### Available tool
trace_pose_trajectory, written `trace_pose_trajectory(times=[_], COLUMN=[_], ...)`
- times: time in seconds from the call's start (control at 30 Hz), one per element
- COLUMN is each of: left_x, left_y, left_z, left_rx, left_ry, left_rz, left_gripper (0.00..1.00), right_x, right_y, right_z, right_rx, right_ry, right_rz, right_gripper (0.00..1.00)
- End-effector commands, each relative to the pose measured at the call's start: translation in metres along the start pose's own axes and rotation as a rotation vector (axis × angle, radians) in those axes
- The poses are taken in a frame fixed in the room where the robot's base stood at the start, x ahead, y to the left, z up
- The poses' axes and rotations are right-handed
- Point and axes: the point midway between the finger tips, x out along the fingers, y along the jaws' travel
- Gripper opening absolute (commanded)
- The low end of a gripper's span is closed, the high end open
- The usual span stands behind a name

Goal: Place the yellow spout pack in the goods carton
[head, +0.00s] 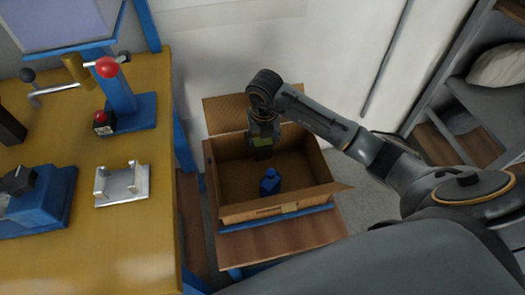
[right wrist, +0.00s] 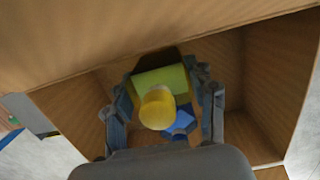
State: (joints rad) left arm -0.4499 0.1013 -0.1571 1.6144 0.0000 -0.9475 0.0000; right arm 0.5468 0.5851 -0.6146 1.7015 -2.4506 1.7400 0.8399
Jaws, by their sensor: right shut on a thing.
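The goods carton (head: 240,213) is an open brown cardboard box with its flaps spread. My right gripper (head: 263,146) is over the back part of the carton, pointing down. It is shut on the yellow spout pack (head: 262,153), which looks yellow-green in the head view. In the right wrist view the pack (right wrist: 160,80) sits between the fingers (right wrist: 162,105), its round yellow cap facing the camera. The carton walls (right wrist: 70,110) surround it there. I cannot tell whether the pack touches the carton floor. My left gripper is not in view.
A blue bottle (head: 270,182) stands inside the carton near its front wall. The carton rests on a small wooden stand (head: 285,238). A yellow-topped bench (head: 130,235) with a blue lever press (head: 120,95) and a metal fixture (head: 122,185) is to the left. Shelves (head: 480,100) are at right.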

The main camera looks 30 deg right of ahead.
Motion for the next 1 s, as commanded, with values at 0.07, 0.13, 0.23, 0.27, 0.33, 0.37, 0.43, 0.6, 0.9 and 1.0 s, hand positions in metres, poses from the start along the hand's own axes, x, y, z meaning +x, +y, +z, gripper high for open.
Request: trace_pose_trajectory(times=[0.07,0.13,0.23,0.27,0.33,0.37,0.43,0.6,0.9,1.0], left_x=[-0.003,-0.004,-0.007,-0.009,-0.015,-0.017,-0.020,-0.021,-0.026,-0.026], left_y=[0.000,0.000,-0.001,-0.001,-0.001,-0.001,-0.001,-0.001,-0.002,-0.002], left_z=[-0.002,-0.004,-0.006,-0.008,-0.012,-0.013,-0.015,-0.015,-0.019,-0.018], left_rx=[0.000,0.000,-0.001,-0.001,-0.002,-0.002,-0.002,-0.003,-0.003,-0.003], left_ry=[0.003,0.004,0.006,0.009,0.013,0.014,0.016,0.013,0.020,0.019], left_rz=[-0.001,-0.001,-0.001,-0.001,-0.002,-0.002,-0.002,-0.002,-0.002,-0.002], left_gripper=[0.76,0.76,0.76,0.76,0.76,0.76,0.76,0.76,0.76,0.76], right_x=[0.006,0.009,0.020,0.025,0.036,0.040,0.046,0.045,0.048,0.048], right_y=[0.001,0.001,0.000,0.000,0.000,0.000,0.001,0.000,0.000,0.000], right_z=[0.000,-0.001,-0.003,-0.003,-0.004,-0.005,-0.005,-0.005,-0.005,-0.005], right_rx=[0.000,0.000,0.001,0.001,0.001,0.001,0.001,0.000,-0.001,0.000], right_ry=[-0.001,-0.002,0.001,0.002,0.001,0.002,-0.001,-0.003,-0.001,-0.001], right_rz=[0.002,0.003,0.001,0.000,0.002,0.001,0.002,0.002,0.001,0.001], right_gripper=[0.18,0.18,0.18,0.18,0.18,0.18,0.18,0.18,0.70,0.79])
